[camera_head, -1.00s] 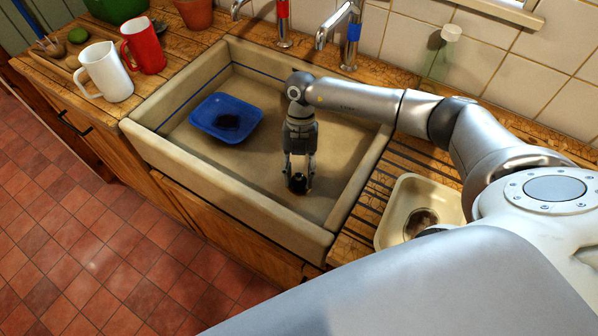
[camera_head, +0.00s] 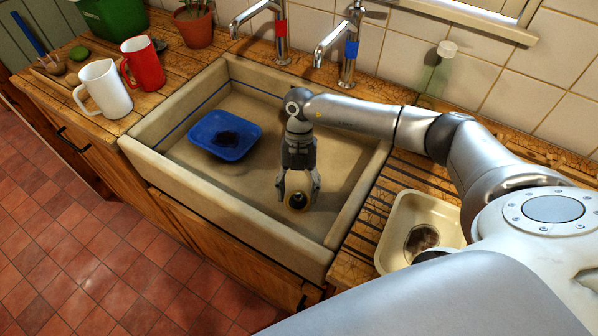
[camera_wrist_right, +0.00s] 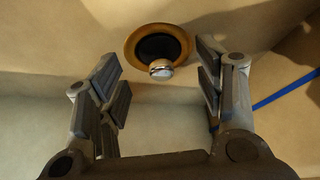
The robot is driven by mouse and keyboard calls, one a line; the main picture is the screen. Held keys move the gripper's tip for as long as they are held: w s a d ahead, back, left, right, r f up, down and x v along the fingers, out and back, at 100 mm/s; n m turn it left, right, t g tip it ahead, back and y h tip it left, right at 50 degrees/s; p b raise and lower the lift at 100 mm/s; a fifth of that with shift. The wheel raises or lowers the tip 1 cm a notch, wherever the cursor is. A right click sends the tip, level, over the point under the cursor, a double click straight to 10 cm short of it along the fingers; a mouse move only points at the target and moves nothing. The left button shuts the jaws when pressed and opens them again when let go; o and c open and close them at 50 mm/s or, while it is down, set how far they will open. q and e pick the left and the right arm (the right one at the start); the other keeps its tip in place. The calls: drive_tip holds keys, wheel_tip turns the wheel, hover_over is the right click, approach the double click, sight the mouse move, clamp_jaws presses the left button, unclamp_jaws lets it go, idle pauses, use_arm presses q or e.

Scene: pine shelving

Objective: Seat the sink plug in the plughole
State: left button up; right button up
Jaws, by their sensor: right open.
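The black sink plug (camera_wrist_right: 155,45) with a shiny metal knob (camera_wrist_right: 160,68) shows in the right wrist view, inside the brass rim of the plughole (camera_wrist_right: 132,46). The plug looks level there, but I cannot tell how deep it sits. In the head view the dark plug (camera_head: 297,199) and rim are small, on the sink floor near the front. My right gripper (camera_head: 298,187) points down just above the plug. Its fingers stand apart on either side of the knob, clear of it, as the right wrist view (camera_wrist_right: 160,75) shows. My left gripper is not in view.
The stone sink's walls (camera_head: 230,218) surround the gripper. A blue tub (camera_head: 205,149) with a dark patch inside sits in the sink's left. Two taps (camera_head: 349,50) stand behind. A white jug (camera_head: 106,91) and red mug (camera_head: 143,64) are left; a cream basin (camera_head: 398,225) is right.

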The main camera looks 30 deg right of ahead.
drive_tip(key=shift+w+d+r, duration=0.1)
drive_tip(key=shift+w+d, duration=0.95)
drive_tip(key=shift+w, duration=0.65)
drive_tip(key=shift+w+d+f, duration=0.1)
drive_tip(key=shift+w+d, duration=1)
drive_tip(key=shift+w, duration=0.65)
drive_tip(key=shift+w+d+r, duration=0.1)
drive_tip(key=shift+w+d, duration=0.95)
drive_tip(key=shift+w, duration=0.65)
drive_tip(key=shift+s, duration=0.1)
